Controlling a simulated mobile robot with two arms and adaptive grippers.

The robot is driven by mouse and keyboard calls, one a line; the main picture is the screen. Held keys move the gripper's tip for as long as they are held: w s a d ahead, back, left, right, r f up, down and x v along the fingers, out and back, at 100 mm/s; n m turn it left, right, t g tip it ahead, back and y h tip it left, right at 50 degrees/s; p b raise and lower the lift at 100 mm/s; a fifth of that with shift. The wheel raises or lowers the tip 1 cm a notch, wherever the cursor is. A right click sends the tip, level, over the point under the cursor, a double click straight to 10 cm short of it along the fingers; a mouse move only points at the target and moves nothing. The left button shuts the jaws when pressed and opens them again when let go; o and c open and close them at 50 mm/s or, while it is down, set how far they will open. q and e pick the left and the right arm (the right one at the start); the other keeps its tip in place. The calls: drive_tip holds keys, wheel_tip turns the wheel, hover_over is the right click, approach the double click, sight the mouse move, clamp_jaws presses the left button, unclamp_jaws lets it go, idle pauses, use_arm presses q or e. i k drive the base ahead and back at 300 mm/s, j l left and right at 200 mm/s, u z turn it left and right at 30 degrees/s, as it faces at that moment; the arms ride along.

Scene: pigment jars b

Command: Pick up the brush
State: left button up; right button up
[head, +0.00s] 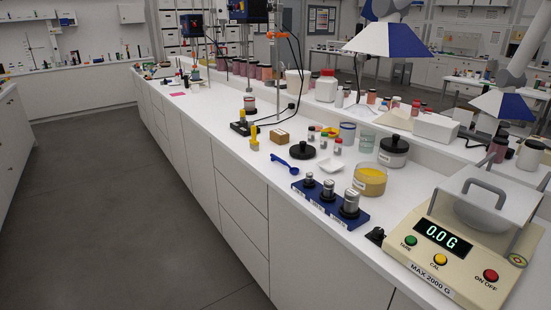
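I cannot make out a brush for certain in the head view. A small upright yellow object (254,136) stands near the front edge of the long white bench (228,150), too small to identify. A blue scoop (281,161) lies on the bench to the right of it. Neither of my grippers is in view.
A scale reading 0.0 g (455,250) stands at the near right. A blue block with metal weights (330,205), a jar of yellow powder (370,180), a white dish (331,165) and several jars crowd the bench. Grey floor (130,200) is clear on the left.

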sight(254, 143)
drive_tip(key=z, duration=0.3)
drive_tip(key=i+j+z, duration=0.15)
drive_tip(key=z, duration=0.3)
drive_tip(key=i+j+z, duration=0.1)
drive_tip(key=z, duration=0.35)
drive_tip(key=j+z, duration=0.35)
drive_tip(key=z, duration=0.15)
